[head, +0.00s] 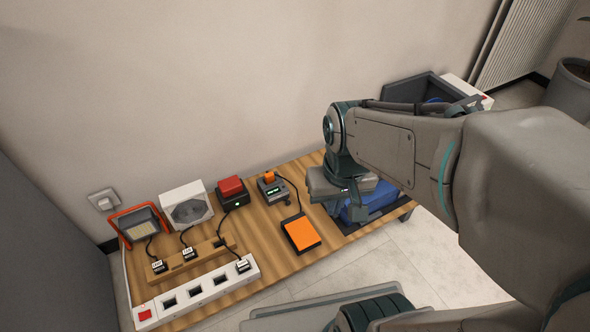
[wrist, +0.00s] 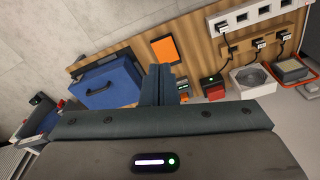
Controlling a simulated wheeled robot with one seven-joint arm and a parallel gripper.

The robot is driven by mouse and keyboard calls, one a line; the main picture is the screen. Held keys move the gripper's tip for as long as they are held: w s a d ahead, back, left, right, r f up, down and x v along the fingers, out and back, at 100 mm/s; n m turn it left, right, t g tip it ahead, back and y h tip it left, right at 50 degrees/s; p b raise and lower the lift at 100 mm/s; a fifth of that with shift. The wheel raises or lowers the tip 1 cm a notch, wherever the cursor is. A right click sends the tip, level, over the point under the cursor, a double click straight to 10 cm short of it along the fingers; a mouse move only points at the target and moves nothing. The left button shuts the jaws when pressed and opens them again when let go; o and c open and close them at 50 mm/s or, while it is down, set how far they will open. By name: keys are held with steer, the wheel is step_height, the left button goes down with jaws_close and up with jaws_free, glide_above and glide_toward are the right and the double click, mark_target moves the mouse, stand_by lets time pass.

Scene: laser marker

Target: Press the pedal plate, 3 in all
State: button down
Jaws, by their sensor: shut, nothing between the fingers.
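The pedal plate (head: 301,233) is a flat orange plate on a black base, lying on the wooden table. A cable runs from it to a small grey box (head: 272,188) with an orange top and a green display. My gripper (head: 357,212) is shut and empty, to the right of the pedal plate in the head view and apart from it. In the wrist view, the pedal plate (wrist: 165,49) shows just beyond the shut fingers (wrist: 159,82). The small box is partly hidden there by the fingers.
A blue case (head: 384,195) lies right of the pedal, partly behind my gripper. On the left stand a box with a red top (head: 231,193), a white fan unit (head: 186,206), a work lamp (head: 138,223) and a white power strip (head: 195,291). A grey bin (head: 420,88) stands back right.

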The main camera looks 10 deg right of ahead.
steer(key=w+a+f+n+g+p, duration=0.1)
steer(key=w+a+f+n+p, duration=0.1)
steer(key=w+a+f+p, duration=0.45)
steer(key=w+a+f+n+g+p, duration=0.1)
steer(key=w+a+f+n+g, duration=0.15)
steer(key=f, duration=0.65)
steer(key=w+d+f+n+t+h+p, duration=0.2)
steer(key=d+f+n+t+h+p, duration=0.1)
steer(key=f, duration=0.4)
steer(key=w+d+f+n+t+h+p, duration=0.2)
steer(key=d+f+n+t+h+p, duration=0.1)
steer(key=d+f+n+h+p, duration=0.1)
step_height(320, 180, down, 3)
steer(key=shift+d+r+n+h, duration=0.1)
steer(key=shift+d+n+h, duration=0.55)
steer(key=shift+n, duration=0.5)
steer(key=shift+a, duration=0.1)
steer(key=b, duration=0.7)
glide_toward(318, 240)
steer(key=x, duration=0.4)
